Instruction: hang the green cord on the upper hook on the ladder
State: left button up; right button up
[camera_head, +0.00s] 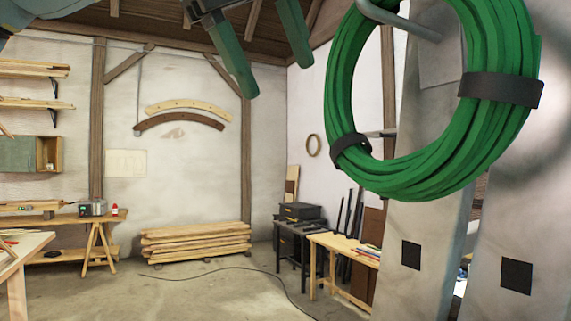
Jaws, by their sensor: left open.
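The green cord (345,85) is a large coil with dark bands, close at the upper right. Its top is cut off by the picture edge. A grey metal hook (405,24) passes through the upper part of the coil, and the cord appears to hang on it. The hook comes off a grey upright that seems to be the ladder (420,235). I cannot tell whether it is the upper hook. My left gripper (275,79) is at the top, left of the coil, its green fingers apart and empty. My right gripper is not in view.
A second grey upright (515,235) stands at the right. A small wooden table (345,247) and a dark bench (300,232) stand behind. Stacked boards (195,243) lie along the back wall. A workbench (75,220) stands at the left. The middle floor is mostly clear, crossed by a thin cable.

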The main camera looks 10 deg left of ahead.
pick_arm(q)
jog(key=w+f+m, duration=0.1)
jog(key=w+f, duration=0.4)
jog(key=f, duration=0.3)
jog(key=w+a+f+m+g+h, duration=0.1)
jog(key=w+f+m, duration=0.1)
jog(key=w+f, duration=0.3)
jog(key=w+f+m+g+h, duration=0.1)
jog(key=w+f, duration=0.4)
jog(key=f, duration=0.7)
jog(key=shift+w+a, duration=0.25)
jog(key=shift+a, duration=0.1)
